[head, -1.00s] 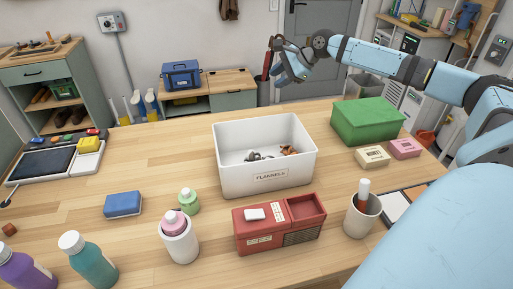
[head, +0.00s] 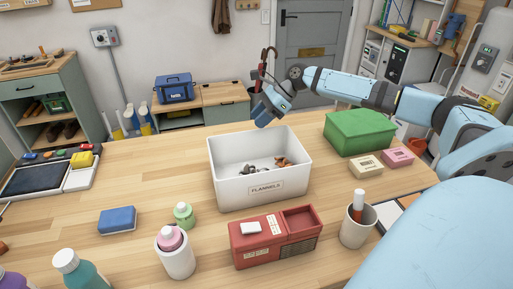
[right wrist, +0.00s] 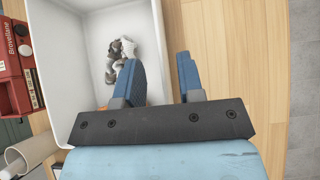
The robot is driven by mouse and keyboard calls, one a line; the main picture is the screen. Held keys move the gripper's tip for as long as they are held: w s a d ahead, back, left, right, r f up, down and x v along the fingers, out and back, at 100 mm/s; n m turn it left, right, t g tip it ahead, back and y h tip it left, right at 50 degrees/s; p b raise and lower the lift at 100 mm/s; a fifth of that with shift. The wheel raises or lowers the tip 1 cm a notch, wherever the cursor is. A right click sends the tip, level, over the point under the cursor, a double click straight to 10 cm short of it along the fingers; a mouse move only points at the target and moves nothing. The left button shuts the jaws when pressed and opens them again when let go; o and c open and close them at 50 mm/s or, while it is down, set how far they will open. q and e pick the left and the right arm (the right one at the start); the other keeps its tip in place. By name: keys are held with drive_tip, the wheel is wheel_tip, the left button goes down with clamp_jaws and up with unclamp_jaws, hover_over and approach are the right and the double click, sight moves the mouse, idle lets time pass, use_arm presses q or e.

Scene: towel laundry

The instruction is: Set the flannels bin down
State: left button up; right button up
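The white flannels bin (head: 232,187) stands upright on the wooden table, its label facing me. A few small crumpled grey and brown items (head: 262,167) lie inside it. My right gripper (head: 266,116) is just above the bin's far rim, pointing down. In the right wrist view my right gripper (right wrist: 158,62) is open, its blue fingers apart. One finger is over the inside of the bin (right wrist: 82,62), the other over the table outside. The wall lies between them in that view; I cannot tell whether they touch it. My left gripper is out of view.
A green box (head: 358,133) stands right of the bin. A red box (head: 262,247), a white cup (head: 357,229) and bottles (head: 174,252) stand in front. A blue block (head: 117,220) lies at left. The table (head: 150,170) left of the bin is clear.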

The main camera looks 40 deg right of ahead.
drive_tip(key=x, duration=0.5)
drive_tip(key=shift+s+d+f, duration=0.15)
drive_tip(key=shift+f, duration=0.05)
clamp_jaws()
idle(1.1)
